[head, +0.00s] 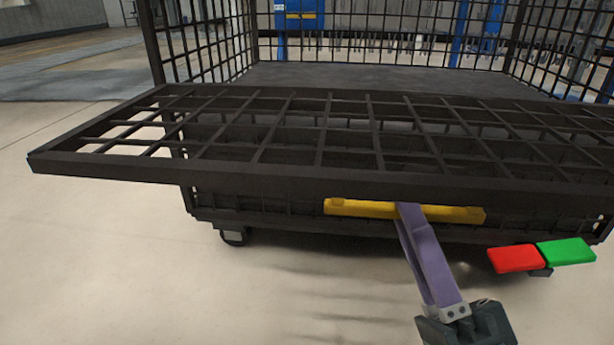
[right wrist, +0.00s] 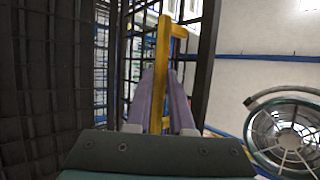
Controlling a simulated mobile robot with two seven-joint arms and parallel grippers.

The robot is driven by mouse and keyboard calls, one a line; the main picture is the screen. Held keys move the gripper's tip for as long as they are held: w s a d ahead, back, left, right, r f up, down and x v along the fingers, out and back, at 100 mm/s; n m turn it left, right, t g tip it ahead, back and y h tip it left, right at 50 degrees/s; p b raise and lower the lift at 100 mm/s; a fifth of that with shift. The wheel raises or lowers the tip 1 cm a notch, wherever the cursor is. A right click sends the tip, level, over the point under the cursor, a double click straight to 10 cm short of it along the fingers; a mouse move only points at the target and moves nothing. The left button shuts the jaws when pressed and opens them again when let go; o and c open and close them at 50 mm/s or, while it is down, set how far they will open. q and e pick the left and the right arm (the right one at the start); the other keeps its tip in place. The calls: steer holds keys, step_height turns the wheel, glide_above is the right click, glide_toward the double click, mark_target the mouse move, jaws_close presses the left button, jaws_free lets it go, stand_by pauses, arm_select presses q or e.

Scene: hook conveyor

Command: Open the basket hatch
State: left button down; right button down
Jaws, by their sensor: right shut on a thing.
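The basket hatch (head: 110,170) is a black metal grid panel in the head view. It is swung out toward me and lies about level in front of the basket (head: 150,45). A yellow handle bar (head: 360,208) runs along the hatch's near edge. My right gripper (head: 408,212) has purple fingers and is shut on the yellow handle. In the right wrist view the handle (right wrist: 162,75) stands between the two purple fingers (right wrist: 160,95). My left gripper is not in view.
A red and green block pair (head: 540,255) shows at the right, near the basket's front. A caster wheel (head: 233,237) is under the basket. Blue posts (head: 461,30) stand behind it. The pale floor (head: 90,270) is clear at left and front.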

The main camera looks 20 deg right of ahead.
steer(key=c, duration=1.2)
jaws_free()
steer(key=shift+w+d+r, duration=0.1)
steer(key=shift+d+r, duration=0.05)
steer(key=o, duration=0.3)
steer(key=shift+w+d, duration=0.15)
steer(key=shift+w, duration=0.15)
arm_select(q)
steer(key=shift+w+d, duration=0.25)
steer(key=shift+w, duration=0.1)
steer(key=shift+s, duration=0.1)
arm_select(e)
steer(key=shift+s, duration=0.2)
steer(key=shift+s+f, duration=0.15)
steer(key=shift+f, duration=0.05)
steer(key=shift+v, duration=3.5)
steer(key=shift+s, duration=0.1)
